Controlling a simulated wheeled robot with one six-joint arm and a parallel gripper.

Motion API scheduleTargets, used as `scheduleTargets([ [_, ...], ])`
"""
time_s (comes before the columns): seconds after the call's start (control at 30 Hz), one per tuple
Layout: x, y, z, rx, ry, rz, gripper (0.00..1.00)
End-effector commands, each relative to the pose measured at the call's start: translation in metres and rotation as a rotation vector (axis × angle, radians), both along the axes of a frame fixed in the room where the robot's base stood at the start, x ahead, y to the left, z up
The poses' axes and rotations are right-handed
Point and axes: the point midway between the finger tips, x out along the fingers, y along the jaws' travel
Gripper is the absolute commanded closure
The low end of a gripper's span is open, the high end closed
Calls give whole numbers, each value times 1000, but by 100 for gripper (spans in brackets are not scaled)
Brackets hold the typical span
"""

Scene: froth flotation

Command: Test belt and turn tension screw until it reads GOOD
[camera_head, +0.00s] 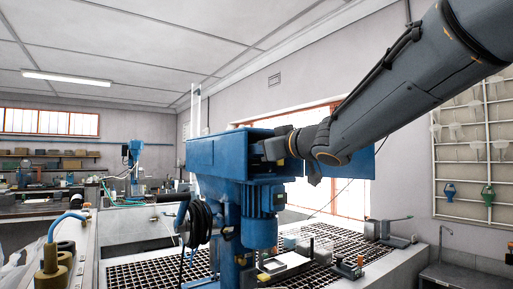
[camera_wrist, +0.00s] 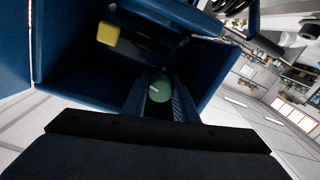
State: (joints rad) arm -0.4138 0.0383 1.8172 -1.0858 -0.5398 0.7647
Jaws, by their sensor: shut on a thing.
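My gripper (camera_wrist: 159,98) reaches into the open blue housing (camera_head: 225,150) on top of the blue machine. In the wrist view its two ribbed fingers are closed on a small round green knob (camera_wrist: 160,88) with a pale mark on its face. The knob looks like the head of the tension screw. A yellow block (camera_wrist: 108,34) sits in the dark inside of the housing, up and left of the knob. The belt cannot be made out in the shadow. I see no readout with GOOD in either view.
A blue motor (camera_head: 261,215) hangs below the housing. A black hose coil (camera_head: 197,222) is at its left. A dark grating (camera_head: 335,240) with small items covers the bench. A wall rack (camera_head: 487,150) stands right. The housing walls are close around my fingers.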

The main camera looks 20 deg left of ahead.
Motion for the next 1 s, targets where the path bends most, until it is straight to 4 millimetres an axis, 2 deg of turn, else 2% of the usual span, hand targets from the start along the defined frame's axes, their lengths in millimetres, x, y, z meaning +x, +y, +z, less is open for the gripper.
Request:
scheduleTargets([
  [0.4, 0, 0, -1, -163, -189, 0, 96],
  [1.0, 0, 0, -1, -203, -235, 0, 96],
])
